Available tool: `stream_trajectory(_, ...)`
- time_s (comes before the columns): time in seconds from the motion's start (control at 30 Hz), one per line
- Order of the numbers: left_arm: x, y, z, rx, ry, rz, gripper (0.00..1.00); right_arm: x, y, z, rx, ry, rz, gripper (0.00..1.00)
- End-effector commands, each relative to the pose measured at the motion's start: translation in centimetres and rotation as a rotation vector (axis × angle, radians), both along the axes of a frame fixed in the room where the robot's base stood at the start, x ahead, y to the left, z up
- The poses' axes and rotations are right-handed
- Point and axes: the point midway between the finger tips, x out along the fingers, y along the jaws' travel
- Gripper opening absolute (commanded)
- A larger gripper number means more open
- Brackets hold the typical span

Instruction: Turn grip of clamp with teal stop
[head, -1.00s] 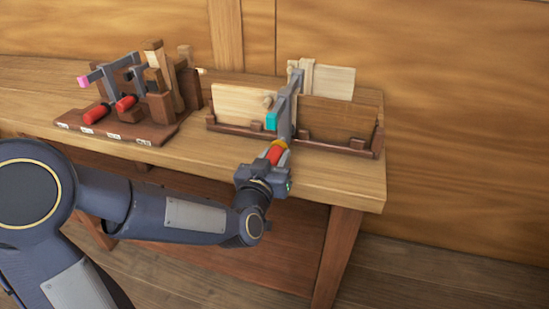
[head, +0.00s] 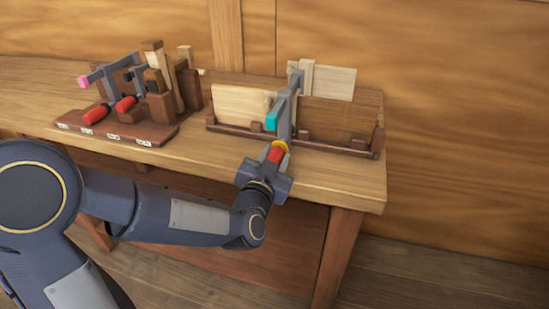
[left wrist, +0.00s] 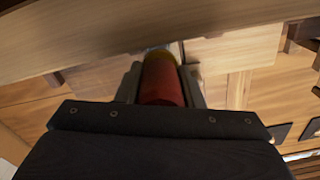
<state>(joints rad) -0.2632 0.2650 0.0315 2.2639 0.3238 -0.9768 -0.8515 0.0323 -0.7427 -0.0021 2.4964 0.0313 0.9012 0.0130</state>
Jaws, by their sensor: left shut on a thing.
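The clamp with the teal stop (head: 271,122) is set on the plank assembly at the right of the bench. Its grey bar (head: 286,112) reaches back over the boards. Its red grip (head: 275,154) points toward me, with a yellow collar at its far end. My left gripper (head: 269,171) is shut on the red grip. In the left wrist view the red grip (left wrist: 161,82) sits between the two fingers, and the clamp beyond it is mostly hidden. My right gripper is not in view.
A brown rack (head: 115,129) at the left of the bench holds clamps with red grips, one with a pink stop (head: 83,82). Light and dark boards (head: 336,119) stand in a low wooden frame (head: 318,146). The bench front edge (head: 330,197) runs below my gripper.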

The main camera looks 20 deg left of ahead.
Motion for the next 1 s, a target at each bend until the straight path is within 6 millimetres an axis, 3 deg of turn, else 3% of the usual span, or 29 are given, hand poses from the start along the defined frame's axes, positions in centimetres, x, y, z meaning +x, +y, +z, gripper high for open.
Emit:
stream_trajectory(0.27, 0.0, 0.0, -0.1, 0.0, 0.001, -0.001, 0.11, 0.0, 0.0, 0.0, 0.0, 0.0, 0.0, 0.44)
stream_trajectory(0.3, 0.0, 0.0, 0.0, 0.0, 0.001, -0.001, 0.38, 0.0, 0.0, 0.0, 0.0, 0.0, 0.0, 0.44)
stream_trajectory(0.43, 0.0, 0.0, 0.0, -0.001, 0.001, -0.001, 0.55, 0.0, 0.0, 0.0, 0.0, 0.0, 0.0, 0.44)
stream_trajectory(0.77, -0.3, 0.0, 0.0, -0.001, 0.0, -0.001, 0.56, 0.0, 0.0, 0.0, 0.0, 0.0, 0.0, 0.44)
stream_trajectory(1.0, -3.8, 0.1, 0.1, -0.001, 0.0, -0.002, 0.56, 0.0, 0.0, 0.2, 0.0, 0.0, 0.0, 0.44)
